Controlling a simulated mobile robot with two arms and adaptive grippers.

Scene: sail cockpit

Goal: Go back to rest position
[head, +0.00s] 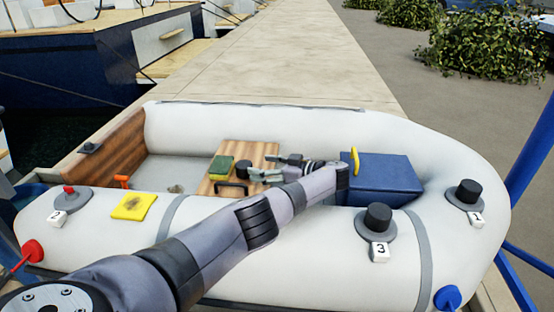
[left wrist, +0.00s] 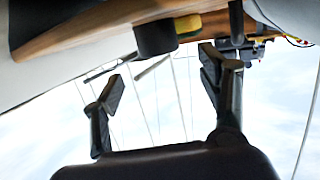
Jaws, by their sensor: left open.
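My left arm reaches in from the lower left over the white inflatable boat (head: 300,245). Its gripper (head: 268,166) points left above the wooden seat (head: 250,150). The jaws are open and empty; the left wrist view shows the two fingers (left wrist: 163,85) spread apart. A round black cap (head: 243,168) stands on the seat just left of the fingertips. It also shows in the left wrist view as a black cylinder (left wrist: 155,38), beyond the fingers and apparently apart from them. My right gripper is not in view.
A green and yellow sponge (head: 222,168) lies on the seat. A blue box (head: 380,178) with a yellow handle stands right of the gripper. The dock (head: 270,65) lies behind.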

